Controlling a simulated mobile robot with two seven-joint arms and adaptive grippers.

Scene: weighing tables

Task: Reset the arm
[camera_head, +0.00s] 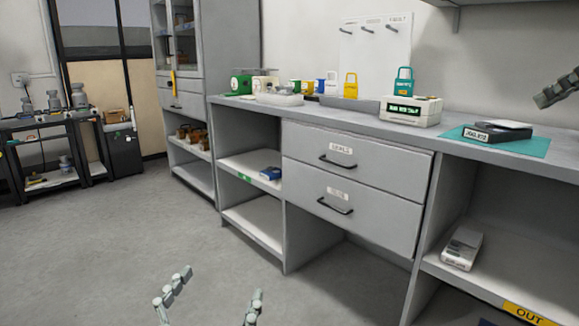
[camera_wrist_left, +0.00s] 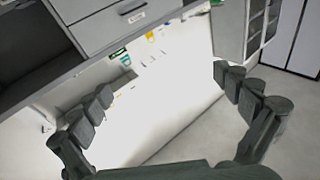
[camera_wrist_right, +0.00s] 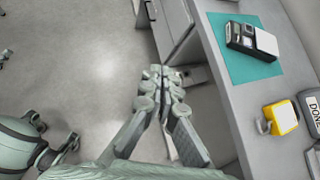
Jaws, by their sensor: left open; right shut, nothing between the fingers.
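My left gripper (camera_head: 212,290) is at the bottom of the head view, over the floor, with its fingers wide apart. The left wrist view shows the open, empty fingers (camera_wrist_left: 163,82) in front of a bright white wall. My right gripper (camera_head: 560,90) is at the right edge of the head view, above the counter's right end. In the right wrist view its fingers (camera_wrist_right: 163,75) are shut together with nothing between them. They appear in front of the floor and the counter's front edge.
Two drawers (camera_head: 350,160) are shut. In the right wrist view a yellow item (camera_wrist_right: 281,118) stands on the counter. The floor (camera_head: 130,250) is clear.

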